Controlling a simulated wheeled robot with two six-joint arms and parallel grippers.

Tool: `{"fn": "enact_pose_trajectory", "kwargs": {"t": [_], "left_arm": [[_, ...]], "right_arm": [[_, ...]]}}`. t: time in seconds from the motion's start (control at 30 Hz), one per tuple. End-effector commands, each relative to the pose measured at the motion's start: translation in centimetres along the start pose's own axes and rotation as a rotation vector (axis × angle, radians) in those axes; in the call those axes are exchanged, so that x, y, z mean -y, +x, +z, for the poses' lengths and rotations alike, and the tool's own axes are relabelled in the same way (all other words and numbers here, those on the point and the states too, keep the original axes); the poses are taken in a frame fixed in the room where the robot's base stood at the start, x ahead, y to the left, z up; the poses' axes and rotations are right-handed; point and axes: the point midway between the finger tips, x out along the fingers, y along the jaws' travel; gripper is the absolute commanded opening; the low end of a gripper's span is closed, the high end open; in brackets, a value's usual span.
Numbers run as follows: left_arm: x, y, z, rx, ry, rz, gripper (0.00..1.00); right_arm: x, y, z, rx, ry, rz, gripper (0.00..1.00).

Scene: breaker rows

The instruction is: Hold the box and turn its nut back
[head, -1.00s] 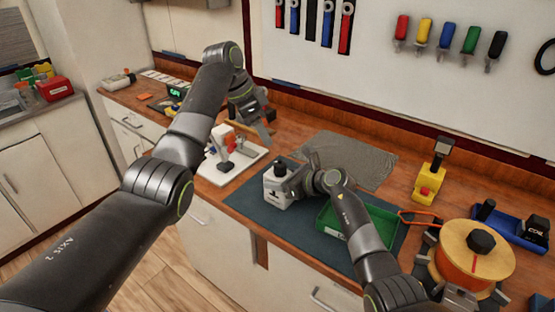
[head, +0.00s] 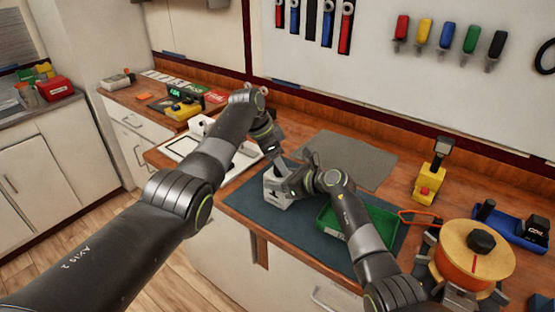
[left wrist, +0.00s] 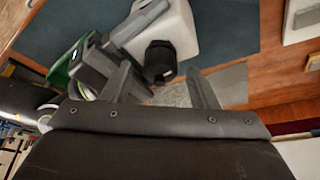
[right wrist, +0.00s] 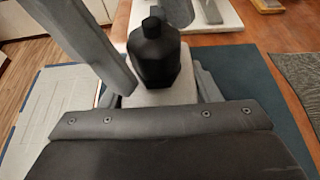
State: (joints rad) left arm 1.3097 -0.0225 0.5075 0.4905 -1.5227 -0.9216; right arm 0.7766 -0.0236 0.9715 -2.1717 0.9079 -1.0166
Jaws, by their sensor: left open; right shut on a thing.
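The pale box (head: 274,193) stands on the dark blue mat (head: 240,197). A black faceted nut (right wrist: 155,55) sits on its top; it also shows in the left wrist view (left wrist: 160,58). My right gripper (head: 290,186) is shut on the box from the right, with its fingers on either side below the nut. My left gripper (left wrist: 167,82) is open close above the box, its two fingers apart with the nut near the gap between them. I cannot tell whether a finger touches the nut.
A green tray (head: 372,225) lies right of the box, partly behind my right arm. A grey mat (head: 350,160) lies behind. A white tray (head: 245,158) is to the left. A yellow-and-red device (head: 430,184) and an orange spool (head: 474,255) stand to the right.

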Motion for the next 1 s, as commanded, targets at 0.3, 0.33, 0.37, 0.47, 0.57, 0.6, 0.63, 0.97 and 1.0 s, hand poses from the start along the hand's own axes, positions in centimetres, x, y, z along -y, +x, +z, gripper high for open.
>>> {"fn": "enact_pose_trajectory", "kwargs": {"t": [0.3, 0.33, 0.37, 0.47, 0.57, 0.6, 0.63, 0.97, 1.0], "left_arm": [[-0.01, -0.04, -0.02, 0.000, 0.000, 0.000, 0.21], [-0.01, -0.04, -0.03, 0.000, 0.000, 0.000, 0.17], [-0.01, -0.04, -0.03, 0.000, 0.000, 0.000, 0.13], [-0.01, -0.04, -0.02, 0.000, 0.000, 0.000, 0.09], [-0.02, -0.04, -0.03, 0.000, -0.006, -0.003, 0.09], [-0.02, -0.04, -0.04, 0.000, -0.012, -0.005, 0.09], [-0.02, -0.04, -0.05, 0.000, -0.017, -0.008, 0.09], [-0.20, 0.04, -0.08, 0.000, -0.176, -0.074, 0.09], [-0.22, 0.03, -0.11, -0.001, -0.207, -0.087, 0.09]], "right_arm": [[0.07, -0.03, 0.05, 0.001, -0.001, -0.002, 0.19], [0.07, -0.03, 0.05, 0.001, -0.001, -0.002, 0.19], [0.07, -0.03, 0.05, 0.001, -0.001, -0.002, 0.19], [0.07, -0.03, 0.05, 0.001, -0.001, -0.002, 0.19], [0.07, -0.03, 0.05, 0.001, -0.001, -0.002, 0.19], [0.07, -0.03, 0.05, 0.001, -0.001, -0.002, 0.19], [0.07, -0.03, 0.05, 0.001, -0.002, -0.002, 0.19], [0.05, -0.03, 0.04, 0.000, -0.002, -0.002, 0.19], [0.05, -0.03, 0.03, 0.000, -0.002, -0.002, 0.19]]}}
